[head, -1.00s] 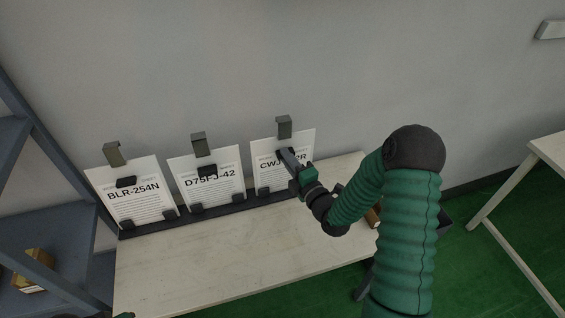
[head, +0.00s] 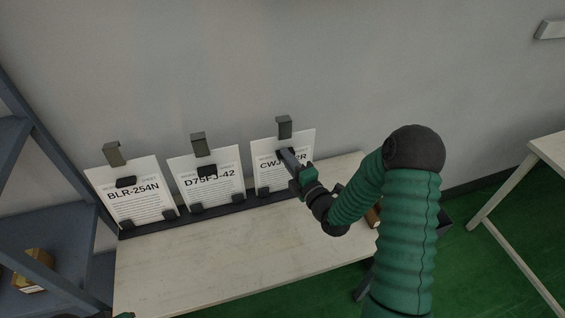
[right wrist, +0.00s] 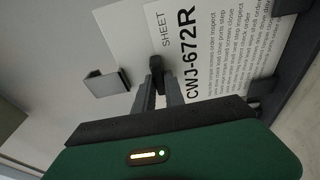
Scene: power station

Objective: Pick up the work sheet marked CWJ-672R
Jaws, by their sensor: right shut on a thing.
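The white work sheet marked CWJ-672R (head: 302,142) stands upright in the rightmost place of a dark rack (head: 237,206) on the table. My right gripper (head: 284,153) reaches in from the right and covers the middle of its marking. In the right wrist view the marking on the sheet (right wrist: 220,60) reads in full. There my right gripper (right wrist: 158,75) is shut on a small black tab (right wrist: 156,64) on the sheet's face. Two other sheets, marked D75FJ-42 (head: 207,190) and BLR-254N (head: 137,204), stand to the left.
A grey clip (head: 284,127) sits at the top of the sheet. The pale table top (head: 230,250) is bare in front of the rack. A blue shelf (head: 50,220) stands at the left, another table (head: 540,150) at the right. A brown thing (head: 372,216) lies behind my right arm.

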